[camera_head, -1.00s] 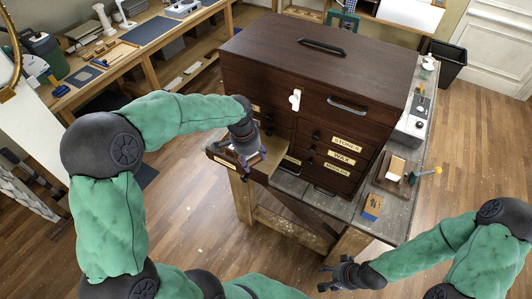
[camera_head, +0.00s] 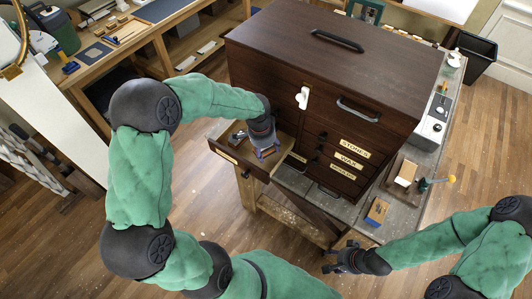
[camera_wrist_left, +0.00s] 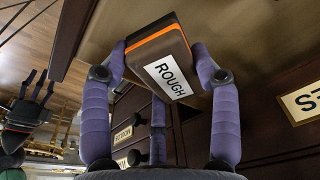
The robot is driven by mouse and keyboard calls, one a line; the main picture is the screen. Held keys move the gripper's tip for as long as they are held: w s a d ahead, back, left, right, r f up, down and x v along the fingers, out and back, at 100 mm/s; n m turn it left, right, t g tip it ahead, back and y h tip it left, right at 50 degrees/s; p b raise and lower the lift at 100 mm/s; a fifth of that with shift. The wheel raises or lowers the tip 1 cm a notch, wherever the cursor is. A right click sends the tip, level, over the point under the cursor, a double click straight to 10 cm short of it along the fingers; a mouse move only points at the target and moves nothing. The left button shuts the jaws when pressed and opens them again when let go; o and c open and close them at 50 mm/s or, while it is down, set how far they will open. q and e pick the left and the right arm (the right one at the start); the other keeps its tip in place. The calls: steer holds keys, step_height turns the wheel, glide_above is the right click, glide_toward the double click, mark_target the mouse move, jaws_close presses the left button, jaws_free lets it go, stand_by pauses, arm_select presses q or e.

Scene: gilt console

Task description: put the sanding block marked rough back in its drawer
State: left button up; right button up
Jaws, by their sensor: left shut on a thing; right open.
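The sanding block marked rough (camera_wrist_left: 160,52) is dark with an orange band and a white ROUGH label. My left gripper (camera_head: 267,152) is shut on it, with purple fingers on both sides in the left wrist view (camera_wrist_left: 165,70). In the head view the gripper is over the open drawer (camera_head: 228,152), which sticks out at the left of the dark wooden cabinet (camera_head: 270,80). The drawer has a label on its front, too small to read there. Whether the block touches the drawer floor cannot be told. My right gripper (camera_head: 336,262) is open and empty, low in front of the bench.
The cabinet stands on a grey bench (camera_head: 320,205). Its closed drawers carry labels such as STONES (camera_head: 356,143) and WAX (camera_head: 349,159). A blue and tan block (camera_head: 377,212) and a wooden piece with a pale block (camera_head: 405,175) lie at the bench's right.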

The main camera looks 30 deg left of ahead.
mark_target(265, 155)
arm_select(q)
steer(key=shift+s+f, duration=0.2)
steer(key=shift+f, duration=0.95)
steer(key=shift+w+f, duration=0.15)
steer(key=shift+f, duration=0.2)
steer(key=shift+f, duration=0.15)
steer(key=o, duration=0.8)
steer(key=r, duration=0.4)
steer(key=s+r, duration=0.1)
steer(key=r, duration=0.7)
steer(key=shift+s+a+r, duration=0.15)
steer(key=shift+s+a, duration=0.2)
